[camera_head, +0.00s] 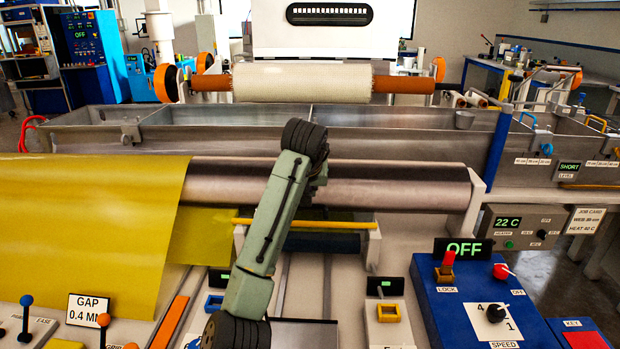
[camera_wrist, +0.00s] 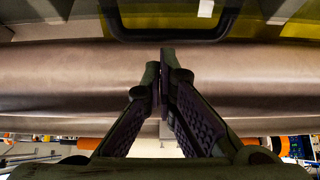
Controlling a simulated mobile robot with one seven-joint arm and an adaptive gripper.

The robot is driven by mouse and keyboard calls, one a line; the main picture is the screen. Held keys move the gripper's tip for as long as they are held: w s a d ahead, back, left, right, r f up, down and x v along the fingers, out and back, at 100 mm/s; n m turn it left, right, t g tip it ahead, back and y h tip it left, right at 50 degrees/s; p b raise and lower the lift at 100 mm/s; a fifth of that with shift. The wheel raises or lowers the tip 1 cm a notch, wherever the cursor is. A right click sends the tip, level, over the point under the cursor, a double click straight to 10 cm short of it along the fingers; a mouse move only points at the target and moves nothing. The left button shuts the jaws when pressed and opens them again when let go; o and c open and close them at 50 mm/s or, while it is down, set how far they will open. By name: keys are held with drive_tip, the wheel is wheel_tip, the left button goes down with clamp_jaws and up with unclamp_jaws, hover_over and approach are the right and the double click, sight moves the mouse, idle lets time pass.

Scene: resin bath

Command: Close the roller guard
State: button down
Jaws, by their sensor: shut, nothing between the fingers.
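A large yellow, see-through curved cover (camera_head: 85,220), which looks like the roller guard, lies over the left part of the rollers in the head view. The right part of the steel rollers (camera_head: 400,190) is uncovered. My gripper (camera_wrist: 163,55) is shut and empty in the wrist view, its fingertips together in front of a smooth metal roller (camera_wrist: 250,75). A dark handle-like frame (camera_wrist: 175,36) with yellow behind it crosses the top of that view. I cannot tell whether the fingertips touch anything. In the head view my arm hides the gripper.
A yellow bar (camera_head: 310,224) runs in front of the rollers. A blue control box (camera_head: 480,310) with an OFF display (camera_head: 463,248) and red switches stands at front right. Levers (camera_head: 27,310) stand at front left. A steel bath (camera_head: 400,130) lies behind the rollers.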

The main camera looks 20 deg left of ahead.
drive_tip(key=shift+x, duration=1.45)
drive_tip(key=shift+f, duration=0.1)
